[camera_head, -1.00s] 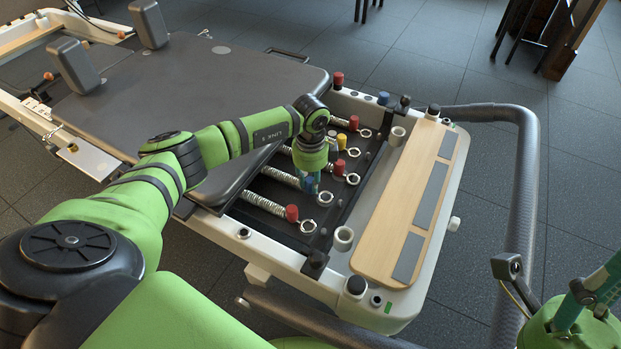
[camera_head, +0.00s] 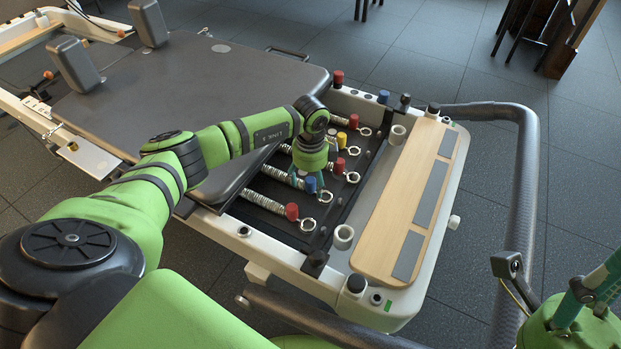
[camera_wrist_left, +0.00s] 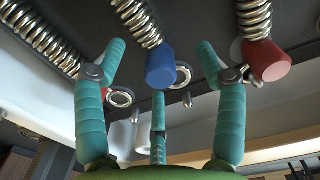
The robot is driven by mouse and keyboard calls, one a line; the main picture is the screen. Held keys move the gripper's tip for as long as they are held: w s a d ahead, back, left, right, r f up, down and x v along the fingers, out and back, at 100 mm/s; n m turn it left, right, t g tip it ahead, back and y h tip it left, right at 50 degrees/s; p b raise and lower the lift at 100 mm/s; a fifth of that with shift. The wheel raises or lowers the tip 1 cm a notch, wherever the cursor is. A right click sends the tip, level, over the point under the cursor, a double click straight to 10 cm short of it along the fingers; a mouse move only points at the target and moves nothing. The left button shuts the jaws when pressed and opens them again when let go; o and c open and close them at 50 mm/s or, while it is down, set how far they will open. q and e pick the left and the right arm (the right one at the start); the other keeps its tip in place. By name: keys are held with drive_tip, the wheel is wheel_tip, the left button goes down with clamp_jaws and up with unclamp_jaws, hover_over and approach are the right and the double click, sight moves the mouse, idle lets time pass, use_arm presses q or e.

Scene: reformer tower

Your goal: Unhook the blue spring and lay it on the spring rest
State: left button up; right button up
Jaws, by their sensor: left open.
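The blue spring's blue cap (camera_head: 310,185) is at the free end of its silver coil (camera_head: 278,175), in the row of springs; its metal ring (camera_head: 324,197) lies just beyond. My left gripper (camera_head: 308,180) is over this cap, its teal fingers spread. In the left wrist view the blue cap (camera_wrist_left: 160,68) sits between the open fingers with gaps on both sides. Whether the spring's ring is on a hook is unclear. I cannot tell which surface is the spring rest. My right gripper (camera_head: 592,288) shows in part at the lower right edge; its jaws are unclear.
Red-capped springs lie on either side, one cap (camera_head: 292,211) nearer and another (camera_wrist_left: 267,60) close to a finger in the wrist view. A yellow cap (camera_head: 341,140) is farther back. A wooden board (camera_head: 400,222) with grey pads lies to the right, clear on top.

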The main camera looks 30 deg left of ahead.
sight(311, 180)
use_arm(q)
drive_tip(key=shift+r, duration=0.15)
drive_tip(key=shift+r+p, duration=2.9)
drive_tip(key=shift+p, duration=0.1)
